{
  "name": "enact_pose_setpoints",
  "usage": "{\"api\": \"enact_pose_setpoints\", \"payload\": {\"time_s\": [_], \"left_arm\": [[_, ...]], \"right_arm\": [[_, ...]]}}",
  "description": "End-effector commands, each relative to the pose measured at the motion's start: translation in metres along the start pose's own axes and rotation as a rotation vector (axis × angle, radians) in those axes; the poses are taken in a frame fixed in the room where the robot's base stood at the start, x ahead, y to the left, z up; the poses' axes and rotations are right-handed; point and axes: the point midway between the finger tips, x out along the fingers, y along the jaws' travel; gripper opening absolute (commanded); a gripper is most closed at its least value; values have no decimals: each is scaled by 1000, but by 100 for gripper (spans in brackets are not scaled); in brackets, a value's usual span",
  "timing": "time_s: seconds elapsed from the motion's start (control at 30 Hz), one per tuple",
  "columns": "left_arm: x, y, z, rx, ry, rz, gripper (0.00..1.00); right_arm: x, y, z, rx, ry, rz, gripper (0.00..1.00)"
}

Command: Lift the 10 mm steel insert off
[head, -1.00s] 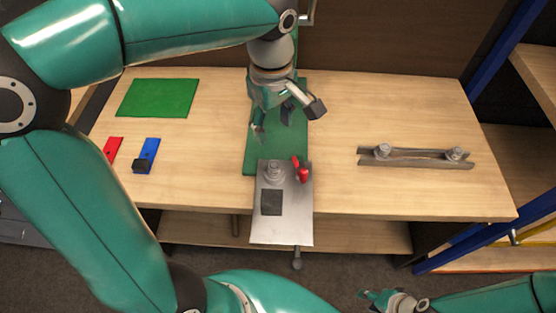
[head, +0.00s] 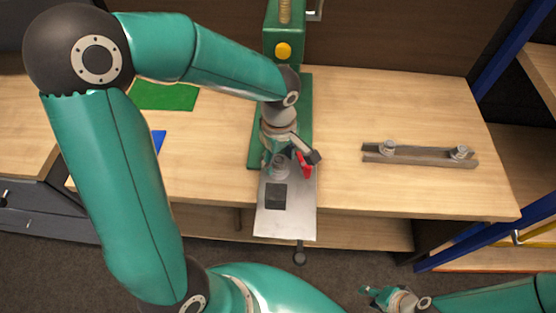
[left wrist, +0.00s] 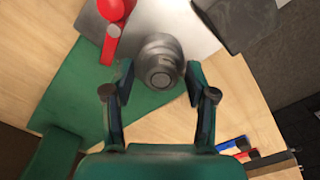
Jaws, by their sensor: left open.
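The steel insert, a round stepped grey piece (head: 280,167), stands on the steel plate (head: 288,222) near the plate's back edge. In the left wrist view the insert (left wrist: 161,76) is seen from above with a round centre. My left gripper (head: 291,161) is over it, open. In the left wrist view its fingertips (left wrist: 159,73) lie on either side of the insert, with a gap visible on the left; I cannot tell whether they touch it. My right gripper (head: 380,296) is low at the bottom right, away from the bench; its fingers are too small to read.
A red clamp handle (head: 305,164) stands close right of the insert. A dark block (head: 275,196) lies on the plate in front. The green press (head: 285,50) rises behind. A metal bar with two bolts (head: 420,155) lies right. A green mat (head: 165,96) is left.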

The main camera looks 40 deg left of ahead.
Motion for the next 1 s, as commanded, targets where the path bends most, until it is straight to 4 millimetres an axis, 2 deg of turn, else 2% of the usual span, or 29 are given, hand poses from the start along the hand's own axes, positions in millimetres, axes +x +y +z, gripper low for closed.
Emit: {"api": "enact_pose_setpoints", "payload": {"time_s": [0.1, 0.3, 0.37, 0.6, 0.67, 1.0], "left_arm": [[8, -1, 0, 0, -1, -1, 57], [8, 0, 0, 0, -1, 1, 57], [8, 0, 0, 0, -1, 1, 48], [8, 0, 0, 0, -1, 1, 8], [8, 0, 0, 0, -1, 1, 1], [4, 0, 0, 0, 0, 2, 1]], "right_arm": [[0, 0, 0, 0, 0, 0, 40], [0, 0, 0, 0, 0, 0, 40], [0, 0, 0, 0, 0, 0, 40], [0, 0, 0, 0, 0, 0, 40], [0, 0, 0, 0, 0, 0, 40], [0, 0, 0, 0, 0, 0, 40]]}}
